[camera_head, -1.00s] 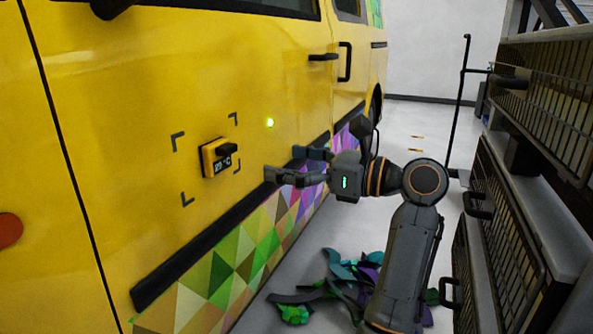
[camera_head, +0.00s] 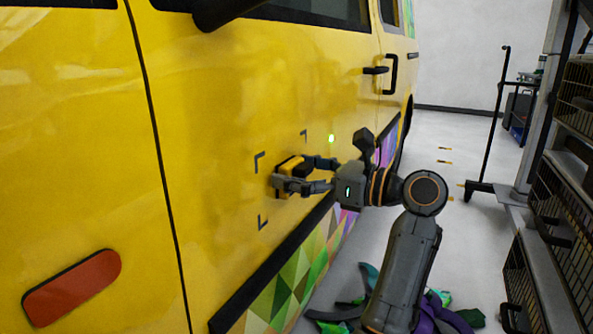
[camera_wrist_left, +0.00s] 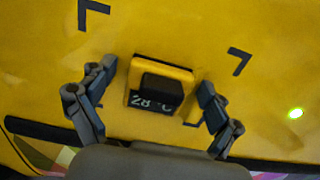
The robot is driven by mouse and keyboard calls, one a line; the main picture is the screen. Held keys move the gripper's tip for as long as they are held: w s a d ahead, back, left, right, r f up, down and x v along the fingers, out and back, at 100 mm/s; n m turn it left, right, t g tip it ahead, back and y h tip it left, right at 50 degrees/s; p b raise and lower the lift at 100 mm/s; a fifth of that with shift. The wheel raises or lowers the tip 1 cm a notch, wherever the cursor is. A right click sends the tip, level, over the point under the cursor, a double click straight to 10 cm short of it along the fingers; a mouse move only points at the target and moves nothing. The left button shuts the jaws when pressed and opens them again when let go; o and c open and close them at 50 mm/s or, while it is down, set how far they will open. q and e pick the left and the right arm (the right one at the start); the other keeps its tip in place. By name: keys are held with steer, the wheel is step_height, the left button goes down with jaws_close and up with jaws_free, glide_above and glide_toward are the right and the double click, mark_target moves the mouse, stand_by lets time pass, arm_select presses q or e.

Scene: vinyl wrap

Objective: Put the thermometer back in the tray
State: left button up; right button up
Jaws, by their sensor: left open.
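The thermometer (camera_head: 289,164) is a small yellow block with a black front part, on the yellow van door between black corner marks. In the left wrist view the thermometer (camera_wrist_left: 163,72) shows a dark display reading about 28 °C. My left gripper (camera_head: 293,174) is open, with its two fingers on either side of the thermometer. In the left wrist view the fingers of my left gripper (camera_wrist_left: 155,80) stand apart, with gaps to the block's sides. My right gripper and the tray are not in view.
The yellow van (camera_head: 220,100) fills the left side, with a green light dot (camera_head: 331,138) on it. Wire-fronted shelving (camera_head: 565,200) stands at the right. Vinyl scraps (camera_head: 455,315) lie on the floor. A black stand (camera_head: 492,130) is farther back.

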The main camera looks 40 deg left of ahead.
mark_target(310, 173)
arm_select(q)
steer(key=shift+d, duration=0.1)
steer(key=shift+c, duration=1.3)
steer(key=c, duration=1.2)
steer(key=shift+c, duration=0.2)
steer(key=shift+w+d, duration=0.25)
steer(key=shift+d, duration=0.4)
steer(key=shift+v, duration=3.45)
